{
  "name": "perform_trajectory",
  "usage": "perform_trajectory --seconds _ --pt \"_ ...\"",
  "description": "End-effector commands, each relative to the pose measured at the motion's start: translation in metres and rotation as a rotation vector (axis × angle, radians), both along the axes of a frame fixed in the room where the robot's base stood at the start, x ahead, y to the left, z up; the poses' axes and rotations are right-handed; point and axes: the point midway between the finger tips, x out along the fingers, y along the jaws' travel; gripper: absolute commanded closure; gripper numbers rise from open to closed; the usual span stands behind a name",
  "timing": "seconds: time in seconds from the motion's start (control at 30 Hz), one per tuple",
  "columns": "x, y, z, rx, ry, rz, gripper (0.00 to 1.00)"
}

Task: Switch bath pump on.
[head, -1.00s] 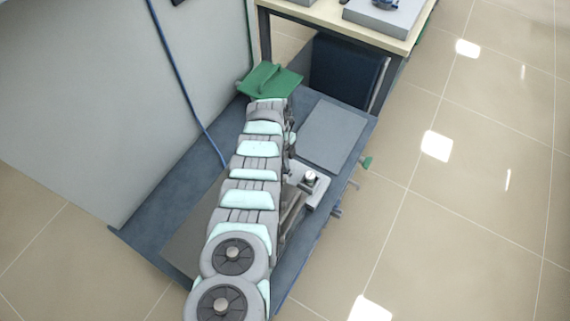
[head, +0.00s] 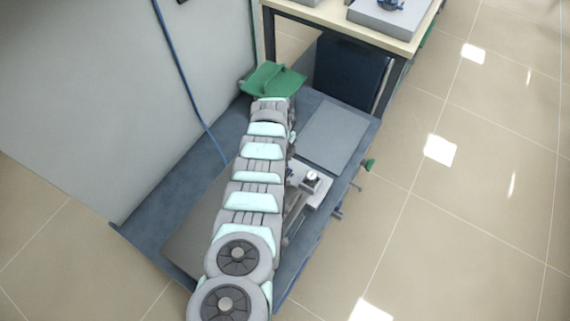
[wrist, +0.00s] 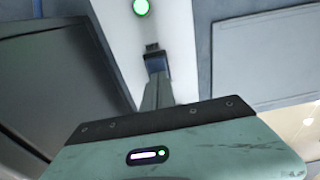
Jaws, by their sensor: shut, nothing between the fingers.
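In the wrist view my gripper (wrist: 155,62) is shut and empty. Its grey fingers reach up the picture from the teal housing over a white panel. A small dark block (wrist: 151,47) on the panel, possibly a switch, lies right at the fingertips; I cannot tell whether they touch it. A round green light or button (wrist: 141,7) glows on the panel above it. No label for the bath pump can be read. In the head view my arm covers much of the bench, and the fingertips cannot be made out.
A dark plate (wrist: 45,80) lies left of the panel and a light grey plate (wrist: 270,55) right of it. In the head view the blue bench (head: 150,220) stands against a pale cabinet wall (head: 90,110). A green knob (head: 369,164) sticks out at its right edge. Open tiled floor lies right.

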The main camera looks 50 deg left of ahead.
Motion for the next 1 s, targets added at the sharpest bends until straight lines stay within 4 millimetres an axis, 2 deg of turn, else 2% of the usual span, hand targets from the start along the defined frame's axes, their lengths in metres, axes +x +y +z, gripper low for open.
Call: perform_trajectory --seconds 0.27,0.53,0.77,1.0 --pt "0.000 -0.001 0.008 0.000 0.000 -0.001 1.00" --pt "0.004 -0.008 0.052 0.000 -0.001 -0.006 1.00" --pt "0.006 -0.011 0.078 0.004 -0.004 -0.007 1.00" --pt "0.006 -0.017 0.113 0.001 -0.001 -0.007 1.00"
